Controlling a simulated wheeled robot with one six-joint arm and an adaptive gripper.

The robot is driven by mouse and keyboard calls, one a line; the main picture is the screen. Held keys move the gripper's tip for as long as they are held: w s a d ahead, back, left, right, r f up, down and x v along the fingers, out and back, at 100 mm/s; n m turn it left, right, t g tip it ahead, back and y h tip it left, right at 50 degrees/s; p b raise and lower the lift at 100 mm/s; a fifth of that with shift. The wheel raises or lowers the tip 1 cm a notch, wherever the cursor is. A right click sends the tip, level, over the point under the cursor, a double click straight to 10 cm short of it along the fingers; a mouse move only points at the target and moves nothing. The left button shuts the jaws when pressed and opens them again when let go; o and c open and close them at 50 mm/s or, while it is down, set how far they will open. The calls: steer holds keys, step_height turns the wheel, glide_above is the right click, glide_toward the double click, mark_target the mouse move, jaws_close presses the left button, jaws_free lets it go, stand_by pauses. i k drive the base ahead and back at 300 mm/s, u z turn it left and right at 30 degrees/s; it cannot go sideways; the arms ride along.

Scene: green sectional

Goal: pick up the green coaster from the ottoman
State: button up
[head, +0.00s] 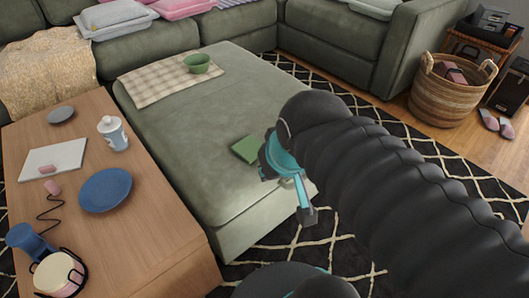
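The green coaster (246,149) is a flat green square lying on the grey-green ottoman (180,129), near its right edge. My gripper (306,214) shows as a dark tip on a teal bar, in front of and to the right of the coaster in the picture. My black ribbed arm comes in from the right. The right part of the coaster is close to or behind the teal wrist part. I cannot see both fingers, so whether the gripper is open or shut is unclear. Nothing visible hangs from it.
A green bowl (197,63) stands on a checked cloth (165,80) at the ottoman's far end. A wooden table (150,221) at left holds a blue plate (106,190), a cup (113,134) and a mug (30,242). A wicker basket (447,99) stands at right.

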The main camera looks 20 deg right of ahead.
mark_target(247, 149)
steer(key=u, duration=2.15)
steer(key=k, duration=0.95)
steer(key=z, duration=0.5)
